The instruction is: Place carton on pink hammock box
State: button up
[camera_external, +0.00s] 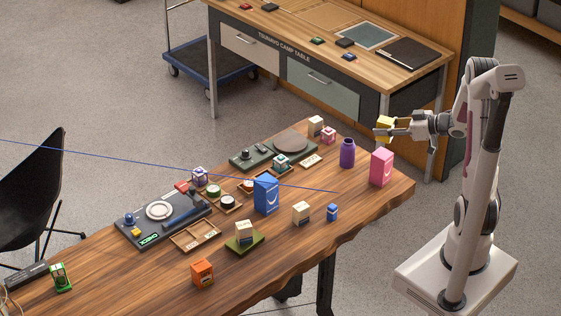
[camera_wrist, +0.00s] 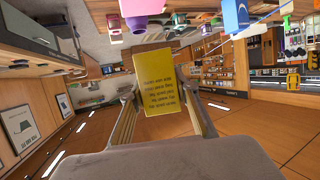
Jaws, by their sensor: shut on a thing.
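A yellow carton (camera_wrist: 160,82) with dark print is between the fingers of my gripper (camera_wrist: 158,92) in the wrist view. My gripper (camera_external: 383,129) is shut on the carton (camera_external: 384,122) in the external view, held in the air above the table's right end. The upright pink box (camera_external: 381,168) stands below the gripper near the table's right edge, with a clear gap between it and the carton. Its top looks bare. In the wrist view a pink thing, likely this box (camera_wrist: 140,8), shows at the top edge, partly cut off.
A purple bottle (camera_external: 347,153) stands just left of the pink box. A pink-and-white cube (camera_external: 328,135) and a cream carton (camera_external: 315,126) are behind it. A tall blue box (camera_external: 266,195) and a small blue item (camera_external: 332,212) stand farther left on the wooden table (camera_external: 320,255).

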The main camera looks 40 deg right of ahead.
aim_at(388, 141)
jog(key=shift+f, duration=0.8)
jog(key=shift+f, duration=0.1)
jog(key=shift+f, duration=2)
jog(key=shift+f, duration=0.1)
jog(key=o, duration=1.2)
jog(key=shift+v, duration=6.05)
jog(key=shift+w, duration=0.1)
